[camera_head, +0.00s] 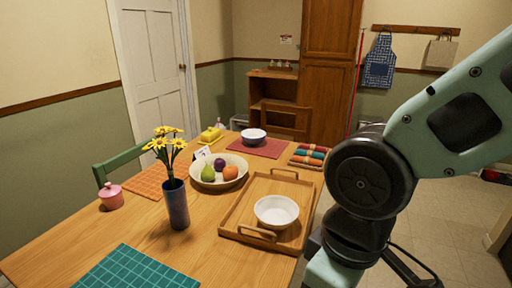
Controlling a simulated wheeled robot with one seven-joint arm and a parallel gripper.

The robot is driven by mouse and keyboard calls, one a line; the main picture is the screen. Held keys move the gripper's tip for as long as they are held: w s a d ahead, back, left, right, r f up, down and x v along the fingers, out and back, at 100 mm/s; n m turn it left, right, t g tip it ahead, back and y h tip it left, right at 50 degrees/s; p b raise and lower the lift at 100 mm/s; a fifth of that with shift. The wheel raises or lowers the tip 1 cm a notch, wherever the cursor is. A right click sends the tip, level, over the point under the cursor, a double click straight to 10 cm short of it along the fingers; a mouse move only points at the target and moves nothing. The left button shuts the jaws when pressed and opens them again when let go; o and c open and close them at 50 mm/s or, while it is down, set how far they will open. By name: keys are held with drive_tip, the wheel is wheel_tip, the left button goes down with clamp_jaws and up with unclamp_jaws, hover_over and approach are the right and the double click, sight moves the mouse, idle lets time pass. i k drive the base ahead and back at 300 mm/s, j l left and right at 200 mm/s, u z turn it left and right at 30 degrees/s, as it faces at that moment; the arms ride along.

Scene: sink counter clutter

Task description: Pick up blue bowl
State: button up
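A small bowl (253,137) with a dark blue outside and a pale inside stands upright on a red placemat (272,149) near the far end of the wooden table. A white bowl (277,213) sits in the wooden tray (232,230) closer to me. My arm fills the right side of the view, beside the table's right edge. The fingers of my gripper do not show. The blue bowl is unobstructed, with nothing holding it.
A fruit bowl (205,180), a blue vase (176,207) with yellow flowers and a pink jar (111,198) stand on the table (115,233). Rolled cloths (308,155) lie right of the red mat. A yellow butter dish (210,136) is left of the blue bowl. Chairs border the table.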

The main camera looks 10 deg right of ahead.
sight(253, 137)
drive_tip(key=k+u, duration=0.1)
drive_tip(key=k, duration=0.55)
drive_tip(key=i+u, duration=0.1)
drive_tip(key=u, duration=0.25)
drive_tip(key=l+u, duration=0.15)
drive_tip(key=u, duration=0.25)
drive_tip(key=i+l+u, duration=0.1)
drive_tip(key=u, duration=0.25)
drive_tip(key=i+l, duration=0.15)
drive_tip(key=l, duration=0.25)
drive_tip(key=i+l, duration=0.15)
drive_tip(key=l, duration=0.2)
drive_tip(key=i+l, duration=0.1)
drive_tip(key=l, duration=0.3)
drive_tip(key=i+l, duration=0.15)
drive_tip(key=l, duration=0.2)
drive_tip(key=i+l, duration=0.15)
drive_tip(key=l, duration=0.25)
drive_tip(key=i+l, duration=0.15)
drive_tip(key=l, duration=0.25)
drive_tip(key=i+l, duration=0.1)
drive_tip(key=l, duration=0.25)
drive_tip(key=i+l, duration=0.15)
drive_tip(key=l, duration=0.25)
